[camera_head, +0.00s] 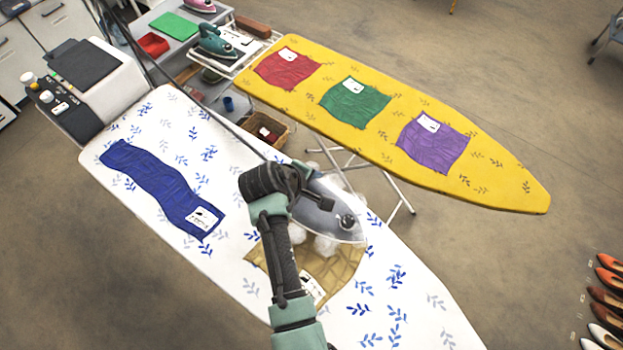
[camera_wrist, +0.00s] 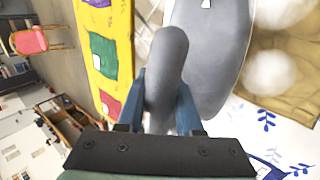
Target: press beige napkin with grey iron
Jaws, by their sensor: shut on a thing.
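The grey iron (camera_head: 325,218) is over the far edge of the beige napkin (camera_head: 338,268), with white steam puffs around it. My gripper (camera_wrist: 162,98) is shut on the iron's handle. In the wrist view the iron's grey body (camera_wrist: 215,50) lies ahead of the fingers, and the napkin (camera_wrist: 290,85) is to its right. The napkin lies on the white ironing board with blue leaf prints (camera_head: 150,125) and carries a white label. My arm hides part of the napkin. I cannot tell whether the soleplate touches the cloth.
A wrinkled blue cloth (camera_head: 160,185) lies at the board's left. A yellow ironing board (camera_head: 515,195) behind holds red (camera_head: 285,72), green (camera_head: 352,103) and purple (camera_head: 435,148) cloths. A teal iron (camera_head: 215,42) stands at the back. Shoes line the right edge.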

